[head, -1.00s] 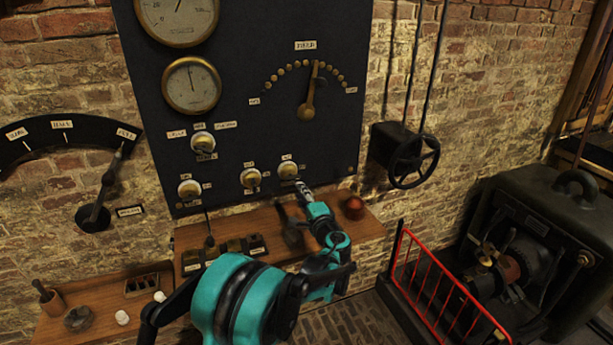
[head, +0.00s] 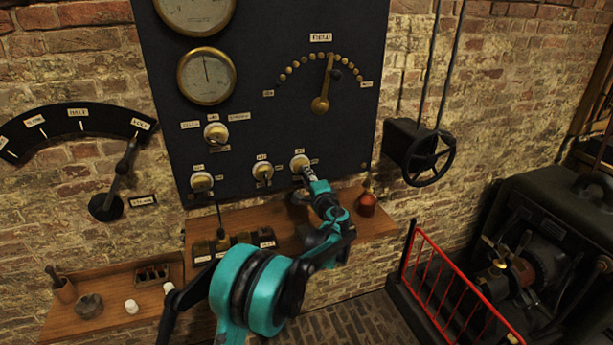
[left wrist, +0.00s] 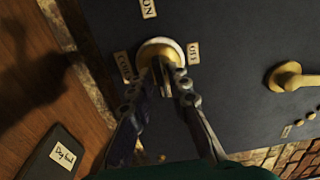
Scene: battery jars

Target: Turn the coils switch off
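The coils switch (head: 300,161) is a brass knob on a pale round base, at the lower right of the dark panel (head: 285,75). In the left wrist view the switch (left wrist: 156,48) has a label reading ON above it, OFF to its right and the coils label to its left. My left gripper (left wrist: 168,76) has its two fingers close together on either side of the switch's brass lever and looks shut on it. In the head view my left gripper (head: 308,173) covers the switch's lower part. The lever's exact angle is partly hidden. My right gripper is out of view.
Two similar switches (head: 262,171) (head: 201,182) sit left on the panel. A brass regulator lever (head: 321,103) is above right. A wooden shelf (head: 375,222) with a red-brown object (head: 367,204) is below. A handwheel (head: 430,158) and red railing (head: 455,280) stand right.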

